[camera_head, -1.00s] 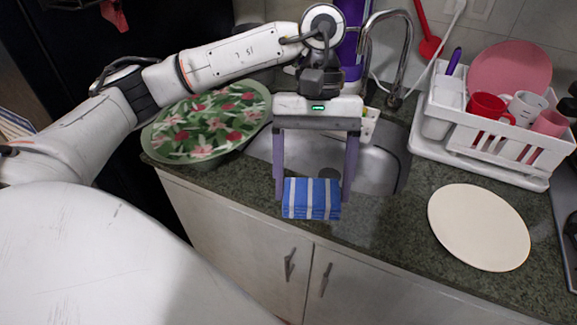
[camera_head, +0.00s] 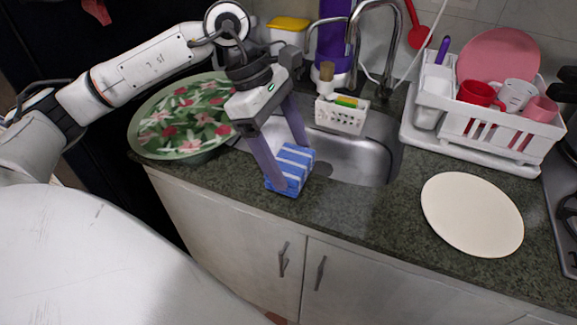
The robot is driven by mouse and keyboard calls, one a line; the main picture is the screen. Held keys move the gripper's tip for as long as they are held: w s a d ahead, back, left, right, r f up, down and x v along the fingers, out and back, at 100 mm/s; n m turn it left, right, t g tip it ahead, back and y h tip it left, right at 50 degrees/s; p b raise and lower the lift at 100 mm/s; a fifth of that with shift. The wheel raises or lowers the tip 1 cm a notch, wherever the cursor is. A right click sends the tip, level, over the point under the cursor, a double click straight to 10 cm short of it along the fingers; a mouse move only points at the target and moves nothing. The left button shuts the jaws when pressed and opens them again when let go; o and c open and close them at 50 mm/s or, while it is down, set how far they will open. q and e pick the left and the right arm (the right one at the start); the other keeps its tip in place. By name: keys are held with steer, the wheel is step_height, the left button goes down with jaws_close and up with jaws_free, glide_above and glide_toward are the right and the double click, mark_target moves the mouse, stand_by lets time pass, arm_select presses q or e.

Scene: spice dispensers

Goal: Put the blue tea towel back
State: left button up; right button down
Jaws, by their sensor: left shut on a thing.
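The blue tea towel (camera_head: 292,165), folded, with white stripes, is between the fingers of my left gripper (camera_head: 291,164). The gripper is shut on it and tilted. The towel is over the front edge of the counter, just in front of the sink; I cannot tell whether it touches the counter. One finger covers part of its left side. My right gripper is not in view.
The metal sink (camera_head: 372,165) lies behind the towel, with a tap (camera_head: 400,45) and a white sponge caddy (camera_head: 341,117). A floral tray (camera_head: 185,118) is at left. A cream plate (camera_head: 472,214) and a white dish rack (camera_head: 480,125) are at right. Bare counter (camera_head: 370,210) lies between towel and plate.

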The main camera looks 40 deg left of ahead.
mark_target(284, 158)
arm_select(q)
step_height(284, 158, down, 4)
steer(key=shift+r, duration=0.15)
steer(key=shift+f, duration=0.25)
steer(key=o, duration=0.9)
steer(key=shift+r, duration=0.1)
steer(key=shift+r, duration=0.1)
